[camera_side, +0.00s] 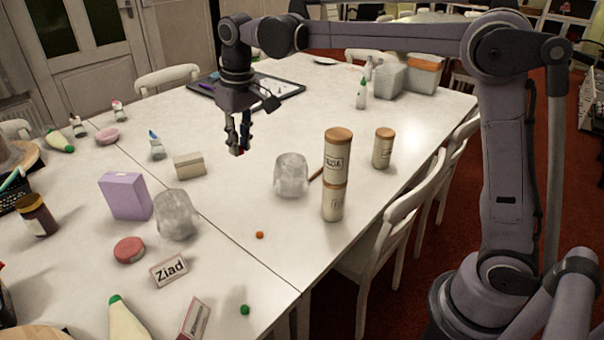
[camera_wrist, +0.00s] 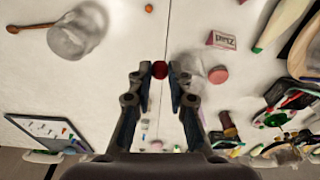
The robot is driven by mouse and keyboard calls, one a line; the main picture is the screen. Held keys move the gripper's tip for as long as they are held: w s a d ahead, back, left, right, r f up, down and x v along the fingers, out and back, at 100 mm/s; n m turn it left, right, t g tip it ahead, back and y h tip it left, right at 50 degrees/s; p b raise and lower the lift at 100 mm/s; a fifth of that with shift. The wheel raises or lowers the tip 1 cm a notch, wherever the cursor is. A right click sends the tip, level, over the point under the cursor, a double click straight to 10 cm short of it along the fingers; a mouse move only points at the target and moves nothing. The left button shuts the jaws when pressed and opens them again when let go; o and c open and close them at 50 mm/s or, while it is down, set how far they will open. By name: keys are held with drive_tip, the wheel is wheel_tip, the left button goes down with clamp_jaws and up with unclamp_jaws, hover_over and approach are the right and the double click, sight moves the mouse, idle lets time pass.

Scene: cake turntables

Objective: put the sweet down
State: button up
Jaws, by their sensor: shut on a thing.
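My gripper (camera_side: 238,152) hangs above the white table, left of the clear glass jar in the side view. In the wrist view, the fingertips (camera_wrist: 160,70) are closed on a small round red sweet (camera_wrist: 160,69). The sweet is held in the air over the table and is mostly hidden by the fingers in the side view. An orange sweet (camera_side: 260,235) lies on the table toward the front, and it also shows in the wrist view (camera_wrist: 149,8). A green sweet (camera_side: 245,309) lies near the front edge.
Two clear glass jars (camera_side: 291,175) (camera_side: 177,215) stand on the table. Stacked canisters (camera_side: 336,150) and a single canister (camera_side: 384,148) stand to the right. A pale box (camera_side: 189,165), purple box (camera_side: 126,196), red tin (camera_side: 129,250) and name card (camera_side: 169,269) stand left.

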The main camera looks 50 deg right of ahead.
drive_tip(key=a+n, duration=0.2)
drive_tip(key=a, duration=0.4)
hover_over(201, 281)
drive_tip(key=f, duration=2.5)
drive_tip(key=shift+s+d, duration=0.15)
drive_tip(key=shift+s, duration=0.1)
drive_tip(key=shift+f, duration=2.05)
drive_tip(key=shift+f, duration=0.15)
drive_tip(key=o, duration=0.7)
